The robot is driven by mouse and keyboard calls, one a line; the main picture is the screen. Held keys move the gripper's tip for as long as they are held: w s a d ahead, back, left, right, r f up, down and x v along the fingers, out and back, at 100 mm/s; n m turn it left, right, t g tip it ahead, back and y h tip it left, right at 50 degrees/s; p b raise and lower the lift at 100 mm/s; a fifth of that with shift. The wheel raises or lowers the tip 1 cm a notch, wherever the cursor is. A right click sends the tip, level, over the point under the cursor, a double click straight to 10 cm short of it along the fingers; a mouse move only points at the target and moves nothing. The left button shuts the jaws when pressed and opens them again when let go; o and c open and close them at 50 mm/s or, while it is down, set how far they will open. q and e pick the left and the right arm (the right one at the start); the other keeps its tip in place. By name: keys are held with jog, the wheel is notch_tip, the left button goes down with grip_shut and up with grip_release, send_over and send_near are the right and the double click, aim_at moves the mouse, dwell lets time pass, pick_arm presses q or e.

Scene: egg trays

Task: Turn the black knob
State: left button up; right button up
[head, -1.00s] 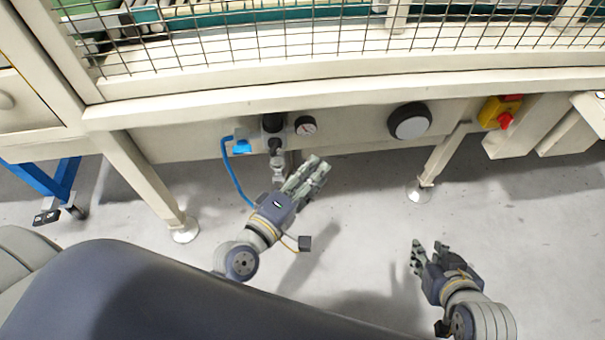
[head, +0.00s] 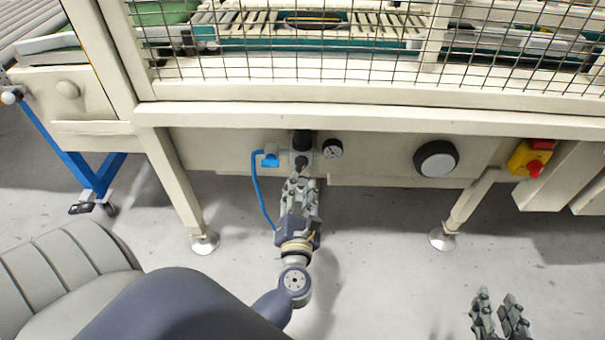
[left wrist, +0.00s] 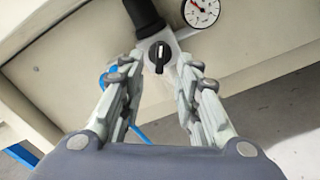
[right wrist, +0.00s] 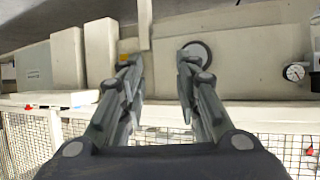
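The black knob (head: 302,162) sits on the front of a grey valve unit below the machine's ledge. In the left wrist view the knob (left wrist: 159,55) has a white mark and appears between the two finger groups. My left gripper (head: 300,184) points at it from just below in the head view. The left gripper (left wrist: 156,68) is open and empty, and I cannot tell whether it touches the knob. My right gripper (head: 498,298) is open and empty at the bottom right, well away from the knob. Its open fingers also show in the right wrist view (right wrist: 162,62).
A pressure gauge (head: 332,149) is right of the valve unit, and a blue fitting with a blue hose (head: 257,185) is left. A large black-rimmed round dial (head: 436,159) and a red-and-yellow switch (head: 531,158) are further right. Machine legs stand either side; the floor between is clear.

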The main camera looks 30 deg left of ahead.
aim_at(301, 170)
pick_arm(q)
jog(key=x, duration=0.5)
jog(key=shift+w, duration=0.2)
grip_shut()
